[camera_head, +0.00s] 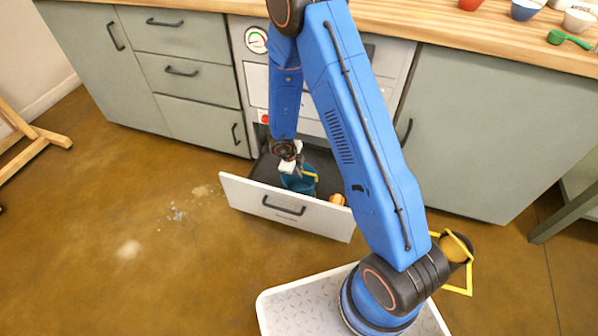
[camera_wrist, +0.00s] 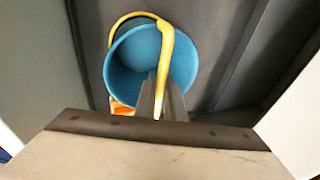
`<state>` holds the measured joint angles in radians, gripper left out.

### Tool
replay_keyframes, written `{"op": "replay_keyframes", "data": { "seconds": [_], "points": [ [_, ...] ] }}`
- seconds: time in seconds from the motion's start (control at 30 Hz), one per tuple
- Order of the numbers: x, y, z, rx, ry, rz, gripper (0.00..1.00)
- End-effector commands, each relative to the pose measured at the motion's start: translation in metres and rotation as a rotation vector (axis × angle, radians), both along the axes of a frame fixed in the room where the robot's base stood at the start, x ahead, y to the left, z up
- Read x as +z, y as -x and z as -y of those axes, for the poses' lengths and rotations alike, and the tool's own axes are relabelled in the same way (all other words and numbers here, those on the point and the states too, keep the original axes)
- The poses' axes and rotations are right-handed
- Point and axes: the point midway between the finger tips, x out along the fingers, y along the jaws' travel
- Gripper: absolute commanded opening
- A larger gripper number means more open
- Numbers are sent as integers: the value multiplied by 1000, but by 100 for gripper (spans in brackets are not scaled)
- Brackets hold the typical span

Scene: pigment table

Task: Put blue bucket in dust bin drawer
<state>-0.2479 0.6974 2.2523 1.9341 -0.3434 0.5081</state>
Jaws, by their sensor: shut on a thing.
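The blue bucket (camera_head: 299,182) with a yellow handle is inside the open dust bin drawer (camera_head: 285,212), low to the floor under the counter. In the wrist view the bucket (camera_wrist: 118,72) shows from above, within the drawer's walls, its handle standing up toward the camera. My gripper (camera_head: 300,168) reaches down into the drawer from above. In the wrist view my gripper's fingers (camera_wrist: 160,97) are shut on the yellow handle. Whether the bucket's base rests on the drawer floor cannot be told. The bucket's lower part is partly hidden by the drawer front.
An orange thing (camera_head: 337,199) lies in the drawer beside the bucket and also peeks out in the wrist view (camera_wrist: 121,107). Grey cabinets (camera_head: 500,130) flank the drawer. A wooden counter (camera_head: 440,25) holds small bowls and a green scoop (camera_head: 567,39). Floor at left is open, with pale spills.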

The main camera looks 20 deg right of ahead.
Motion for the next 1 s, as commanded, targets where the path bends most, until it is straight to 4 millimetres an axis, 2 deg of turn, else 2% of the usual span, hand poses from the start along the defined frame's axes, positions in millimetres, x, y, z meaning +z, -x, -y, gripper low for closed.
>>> {"op": "replay_keyframes", "data": {
  "seconds": [0.03, 0.1, 0.37, 0.53, 1.0],
  "points": [
    [0, 0, 0, 0, 0, 0, 17],
    [0, 0, 0, 0, 0, 0, 28],
    [0, 0, 0, 1, 0, 0, 28],
    [8, 0, -2, 2, 1, 2, 28],
    [74, 9, -22, 2, 0, 3, 28]
  ]
}}
